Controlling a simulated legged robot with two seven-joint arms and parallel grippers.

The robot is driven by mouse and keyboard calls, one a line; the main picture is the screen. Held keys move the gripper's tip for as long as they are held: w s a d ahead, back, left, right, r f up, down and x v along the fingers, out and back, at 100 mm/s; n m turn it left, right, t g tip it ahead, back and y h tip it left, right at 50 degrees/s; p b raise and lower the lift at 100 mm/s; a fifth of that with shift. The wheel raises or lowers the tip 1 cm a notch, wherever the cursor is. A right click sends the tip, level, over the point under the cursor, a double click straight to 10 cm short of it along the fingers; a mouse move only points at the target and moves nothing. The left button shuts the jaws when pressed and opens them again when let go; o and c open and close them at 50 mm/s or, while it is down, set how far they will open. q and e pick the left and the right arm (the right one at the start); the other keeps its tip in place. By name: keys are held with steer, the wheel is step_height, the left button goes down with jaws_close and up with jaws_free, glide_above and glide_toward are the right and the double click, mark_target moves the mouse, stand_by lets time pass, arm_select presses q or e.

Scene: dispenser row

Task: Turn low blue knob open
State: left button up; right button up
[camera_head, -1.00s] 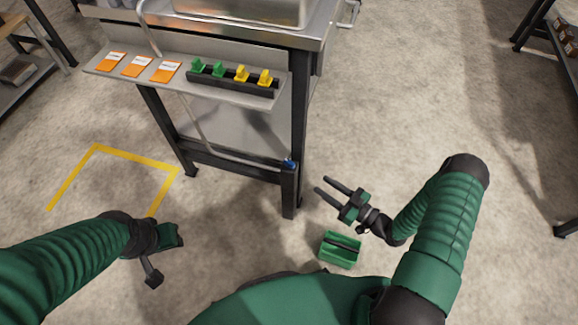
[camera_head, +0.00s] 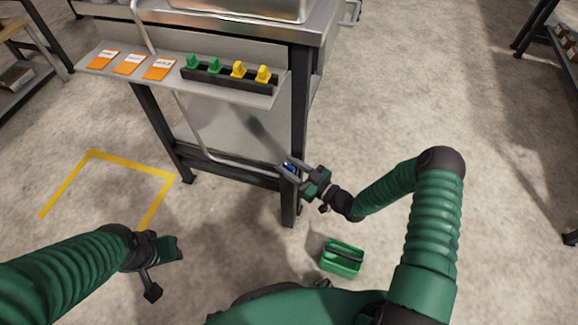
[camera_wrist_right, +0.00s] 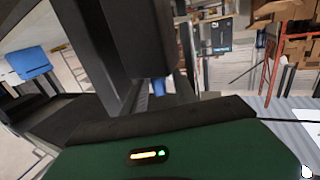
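The low blue knob (camera_head: 290,168) sits low on the front right leg of the steel table, at the end of a pale pipe. My right gripper (camera_head: 284,166) is at the knob, with one finger above it and one below. The fingers look apart, and I see no clear grip on the knob. In the right wrist view a small blue patch (camera_wrist_right: 158,87), likely the knob, shows past dark parts; contact is hidden.
A shelf (camera_head: 150,85) on the table front carries orange-and-white cards (camera_head: 128,65) and a dark rail (camera_head: 228,80) with green and yellow knobs. A green open box (camera_head: 342,258) stands on the floor below my right arm. Yellow tape (camera_head: 130,163) marks the floor at left.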

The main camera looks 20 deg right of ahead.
jaws_close()
steer(key=n+g+y+b, duration=0.2)
steer(key=y, duration=0.1)
steer(key=shift+w+f+n+g+b, duration=0.1)
steer(key=shift+f+n+g+b, duration=0.2)
steer(key=shift+g, duration=0.1)
steer(key=shift+n+g+y+b, duration=0.35)
steer(key=shift+n+g+y, duration=0.05)
steer(key=shift+n+y, duration=0.1)
steer(key=shift+r+n+g+y, duration=0.25)
steer(key=shift+n+g+y, duration=0.25)
steer(key=shift+g, duration=0.3)
steer(key=shift+o, duration=0.5)
jaws_free()
